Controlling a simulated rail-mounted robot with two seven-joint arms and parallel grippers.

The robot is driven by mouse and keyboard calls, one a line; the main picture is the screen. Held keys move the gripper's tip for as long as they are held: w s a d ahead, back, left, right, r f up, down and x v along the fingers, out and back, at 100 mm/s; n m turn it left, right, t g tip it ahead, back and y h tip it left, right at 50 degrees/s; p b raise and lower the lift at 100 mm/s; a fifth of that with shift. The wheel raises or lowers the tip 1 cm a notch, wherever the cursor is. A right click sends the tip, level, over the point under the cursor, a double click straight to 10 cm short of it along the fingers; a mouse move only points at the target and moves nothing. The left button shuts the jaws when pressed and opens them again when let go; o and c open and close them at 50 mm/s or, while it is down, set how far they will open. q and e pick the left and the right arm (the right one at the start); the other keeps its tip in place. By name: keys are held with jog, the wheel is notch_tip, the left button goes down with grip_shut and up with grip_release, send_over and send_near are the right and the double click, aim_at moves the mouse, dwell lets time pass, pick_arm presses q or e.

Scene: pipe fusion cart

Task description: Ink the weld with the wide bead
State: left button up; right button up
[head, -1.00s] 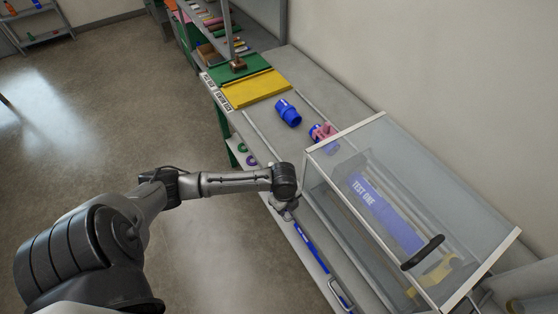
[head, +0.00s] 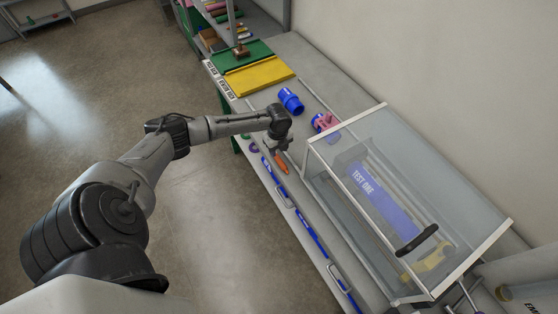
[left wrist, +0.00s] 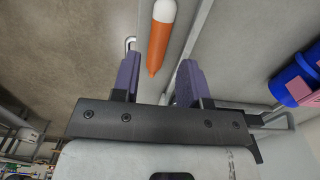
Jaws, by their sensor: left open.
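An orange marker (head: 281,161) with a tapered tip lies near the front edge of the bench, just beyond my left gripper. In the left wrist view the orange marker (left wrist: 160,40) shows its white end and points its tip toward the gap between the fingers. My left gripper (left wrist: 156,78) is open and empty; in the head view its fingers (head: 276,148) are small beside the marker. One blue pipe piece (head: 291,101) lies on the bench behind it. A second blue piece (head: 317,122) has a pink part (head: 327,121) on it. Their weld beads are too small to compare. My right gripper is not in view.
A clear-lidded case (head: 440,185) with a "TEST ONE" blue pipe (head: 384,198) fills the right of the bench. Yellow (head: 258,78) and green trays (head: 225,59) lie at the far end, with a brown block (head: 240,50) on a post. Rails and handles line the front edge.

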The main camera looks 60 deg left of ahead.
aim_at(278, 157)
pick_arm(q)
jog(key=shift+a+f, duration=0.1)
jog(key=shift+f, duration=2.7)
jog(key=c, duration=0.7)
